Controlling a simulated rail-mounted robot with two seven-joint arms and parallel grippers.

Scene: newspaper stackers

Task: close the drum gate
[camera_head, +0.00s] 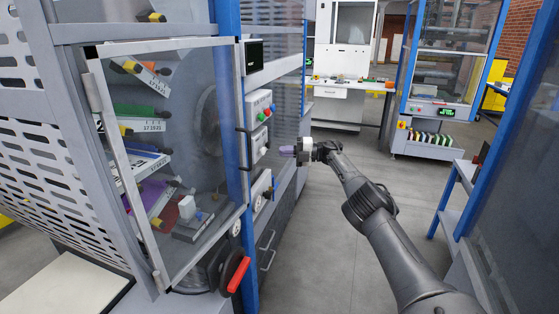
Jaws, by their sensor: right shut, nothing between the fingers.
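The drum gate looks like the clear panel in a pale metal frame (122,165) at the left. A grey round drum shows through it. The frame's lower left corner stands out toward me, and I cannot tell how far the gate is from shut. My right gripper (287,151) is shut and empty, in the aisle to the right of the gate and apart from it. It is near the front of the control panel (258,125). My left gripper is out of view.
A red-handled lever (239,275) sits below the gate near a blue post (228,100). Colored trays with number labels (153,125) show behind the panel. The aisle floor (315,230) is clear. Another machine (432,110) stands at the back right.

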